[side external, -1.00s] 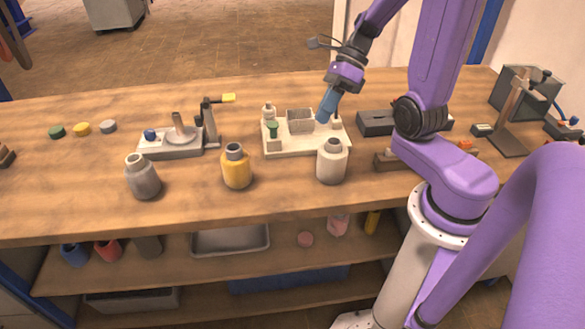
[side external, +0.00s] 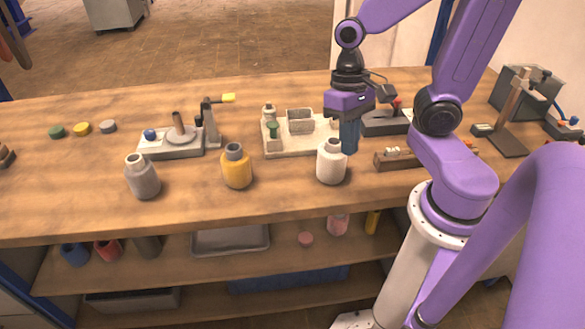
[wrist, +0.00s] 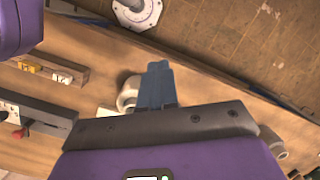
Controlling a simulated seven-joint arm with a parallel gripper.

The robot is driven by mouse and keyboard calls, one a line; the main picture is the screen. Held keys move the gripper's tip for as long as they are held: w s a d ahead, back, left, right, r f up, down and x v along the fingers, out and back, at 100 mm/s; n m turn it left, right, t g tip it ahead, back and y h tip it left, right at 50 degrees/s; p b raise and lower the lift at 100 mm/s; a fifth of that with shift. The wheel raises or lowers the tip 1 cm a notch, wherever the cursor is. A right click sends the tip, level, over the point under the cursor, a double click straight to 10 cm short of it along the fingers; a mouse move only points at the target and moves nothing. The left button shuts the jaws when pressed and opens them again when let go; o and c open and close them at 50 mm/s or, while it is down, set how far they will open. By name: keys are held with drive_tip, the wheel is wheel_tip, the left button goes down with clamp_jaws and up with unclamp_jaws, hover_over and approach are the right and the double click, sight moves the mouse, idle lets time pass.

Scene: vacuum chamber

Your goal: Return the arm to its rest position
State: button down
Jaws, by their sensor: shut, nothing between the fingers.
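My gripper (side external: 349,138) hangs pointing down above the workbench (side external: 290,205), beside and behind the white bottle (side external: 331,165) in the side view. Its blue fingers are shut with nothing between them. In the wrist view the shut fingers (wrist: 157,82) show at the middle, with a white bottle (wrist: 129,92) partly hidden beside them. I cannot tell how high the fingertips are above the bench.
A yellow bottle (side external: 237,170) and a grey bottle (side external: 143,178) stand to the left. Behind are a pale tray (side external: 290,148) with small parts and a lever fixture (side external: 180,143). A wooden block rack (side external: 396,160) lies to the right of my gripper.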

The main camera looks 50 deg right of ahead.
drive_tip(key=s+a+n+t, duration=0.1)
drive_tip(key=s+n, duration=0.2)
drive_tip(key=n, duration=0.4)
drive_tip(key=s+a+r+n+t+h, duration=0.1)
drive_tip(key=s+n, duration=0.1)
drive_tip(key=n, duration=0.5)
drive_tip(key=shift+s+a+n, duration=0.3)
drive_tip(key=shift+s+n, duration=0.1)
drive_tip(key=shift+r, duration=0.1)
